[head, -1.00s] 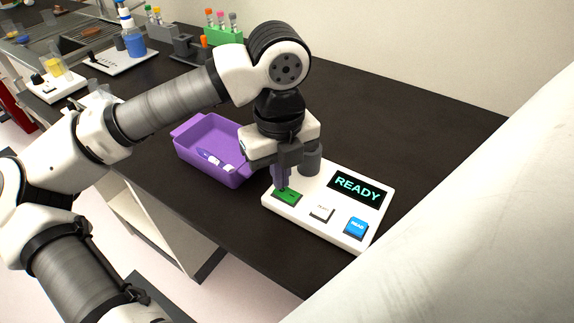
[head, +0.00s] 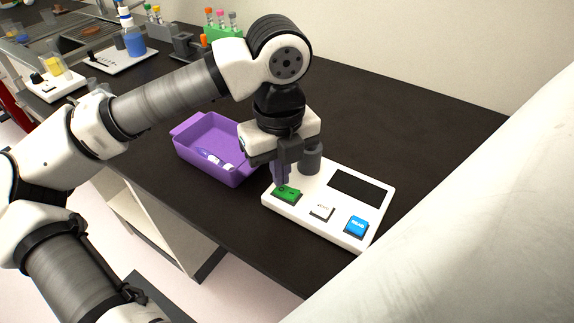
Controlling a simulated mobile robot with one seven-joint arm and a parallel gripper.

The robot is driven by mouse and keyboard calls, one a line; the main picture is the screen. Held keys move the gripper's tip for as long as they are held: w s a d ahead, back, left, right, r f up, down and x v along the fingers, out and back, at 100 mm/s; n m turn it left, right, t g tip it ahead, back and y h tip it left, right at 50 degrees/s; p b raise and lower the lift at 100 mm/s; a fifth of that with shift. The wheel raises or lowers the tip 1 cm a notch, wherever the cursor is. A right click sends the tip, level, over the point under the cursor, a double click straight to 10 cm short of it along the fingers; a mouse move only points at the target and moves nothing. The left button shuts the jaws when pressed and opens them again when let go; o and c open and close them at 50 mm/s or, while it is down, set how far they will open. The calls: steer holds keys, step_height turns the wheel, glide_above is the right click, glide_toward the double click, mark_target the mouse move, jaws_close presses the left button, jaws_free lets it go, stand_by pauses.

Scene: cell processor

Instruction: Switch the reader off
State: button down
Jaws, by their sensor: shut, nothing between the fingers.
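The reader (head: 338,240) is a white box with a sloped top on the dark bench. Its display (head: 360,188) is dark and shows no text. A green rocker switch (head: 287,194) sits at its left end. A white button (head: 322,212) and a blue button (head: 356,225) lie to the right along the front. My gripper (head: 281,184) is shut and empty, pointing down with its fingertips at the back left part of the green switch. I cannot tell whether they still touch it. A grey cylinder (head: 311,158) at the reader's back is partly hidden behind my gripper.
A purple tray (head: 186,146) with a white and purple tube in it stands left of the reader. Behind are a green tube rack (head: 224,36), a blue bottle (head: 134,41) and a small scale-like device. The bench behind and right of the reader is clear.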

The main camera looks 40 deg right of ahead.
mark_target(281, 189)
steer(key=shift+r+p, duration=1.3)
steer(key=shift+r, duration=1.55)
